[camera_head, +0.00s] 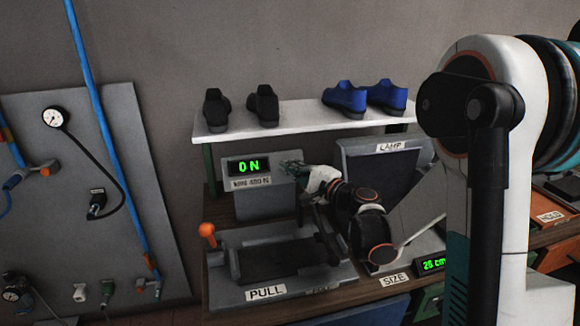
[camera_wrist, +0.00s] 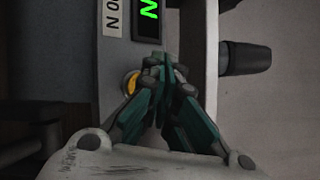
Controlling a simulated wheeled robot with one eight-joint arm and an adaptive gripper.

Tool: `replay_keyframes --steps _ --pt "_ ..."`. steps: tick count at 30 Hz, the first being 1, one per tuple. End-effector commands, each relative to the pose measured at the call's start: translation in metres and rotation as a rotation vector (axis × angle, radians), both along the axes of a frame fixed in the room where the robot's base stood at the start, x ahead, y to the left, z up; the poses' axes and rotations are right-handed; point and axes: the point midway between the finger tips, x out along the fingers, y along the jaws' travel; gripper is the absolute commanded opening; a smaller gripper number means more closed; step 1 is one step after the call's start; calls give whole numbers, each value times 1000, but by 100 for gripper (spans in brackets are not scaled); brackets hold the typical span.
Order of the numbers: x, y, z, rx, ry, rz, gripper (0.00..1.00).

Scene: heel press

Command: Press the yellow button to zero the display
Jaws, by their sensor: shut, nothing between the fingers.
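The yellow button (camera_wrist: 132,82) shows in the wrist view as a yellow disc in a pale ring, partly covered by my gripper's left finger. My gripper (camera_wrist: 163,62) is shut and empty, its teal fingers together. Its tips lie to the upper right of the button in that view; whether they touch the panel I cannot tell. In the head view my gripper (camera_head: 289,166) is at the right side of the grey display box (camera_head: 262,204), and the button is hidden there. The display (camera_head: 249,165) shows green characters like "0 N"; part of it shows in the wrist view (camera_wrist: 150,18).
A white shelf (camera_head: 300,118) with black shoes (camera_head: 263,105) and blue shoes (camera_head: 346,98) stands above and behind the box. A grey lamp box (camera_head: 383,175) is to the right. A press with an orange-knobbed lever (camera_head: 207,232) and a PULL label sits in front.

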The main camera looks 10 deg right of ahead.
Motion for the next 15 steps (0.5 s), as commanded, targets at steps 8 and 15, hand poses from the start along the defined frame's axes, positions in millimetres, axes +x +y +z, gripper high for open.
replay_keyframes --steps 8,15 --pt "-3 0 2 0 0 0 0" --pt "-18 0 15 0 0 0 0"
